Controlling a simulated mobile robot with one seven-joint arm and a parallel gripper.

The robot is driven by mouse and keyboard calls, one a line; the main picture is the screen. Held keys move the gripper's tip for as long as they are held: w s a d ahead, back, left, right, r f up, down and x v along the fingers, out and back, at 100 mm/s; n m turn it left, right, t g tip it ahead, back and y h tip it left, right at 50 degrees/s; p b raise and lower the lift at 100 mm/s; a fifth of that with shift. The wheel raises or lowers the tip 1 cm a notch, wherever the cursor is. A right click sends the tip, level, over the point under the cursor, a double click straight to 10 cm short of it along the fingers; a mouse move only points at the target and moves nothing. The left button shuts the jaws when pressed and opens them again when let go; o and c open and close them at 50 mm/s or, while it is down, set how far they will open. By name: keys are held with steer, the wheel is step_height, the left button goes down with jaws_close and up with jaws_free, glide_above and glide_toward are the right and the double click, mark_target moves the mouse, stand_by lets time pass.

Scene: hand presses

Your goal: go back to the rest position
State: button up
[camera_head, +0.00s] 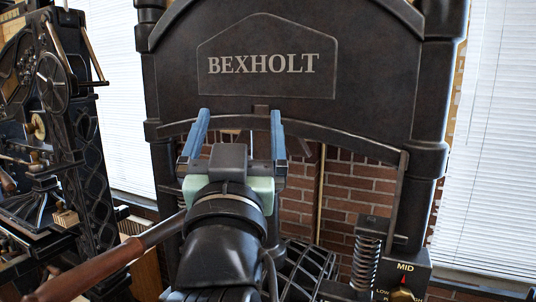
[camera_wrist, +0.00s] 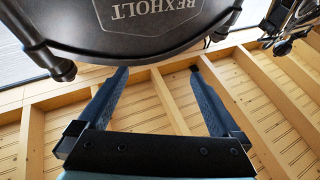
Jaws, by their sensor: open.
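My gripper (camera_head: 236,130) is in the middle of the head view, raised in front of the black BEXHOLT press (camera_head: 262,58). Its two blue fingers point up and stand wide apart, with nothing between them. The wrist view also shows my gripper (camera_wrist: 159,80) open and empty, with the press head (camera_wrist: 140,22) upside down beyond the fingertips. My arm hides part of the press's middle and lower parts. I cannot tell the exact gap between the fingers and the press.
A long brown-handled lever (camera_head: 110,262) crosses the lower left. A dial (camera_head: 403,294) marked MID and a coil spring (camera_head: 366,258) are at the lower right. Another ornate black press (camera_head: 45,130) stands at left. Brick wall (camera_head: 350,185) and window blinds (camera_head: 500,150) lie behind.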

steer(key=s+d+f+g+h, duration=0.1)
steer(key=d+f+g, duration=0.2)
steer(key=f, duration=0.5)
steer(key=d+f+g+h, duration=0.1)
steer(key=d+f+g, duration=0.2)
steer(key=f, duration=0.6)
steer(key=s+r+t+b, duration=0.8)
steer(key=s+r+t, duration=0.2)
steer(key=s+r, duration=0.3)
step_height(320, 180, up, 4)
steer(key=shift+s+d+f, duration=0.15)
steer(key=shift+s+d, duration=0.05)
steer(key=shift+s, duration=0.05)
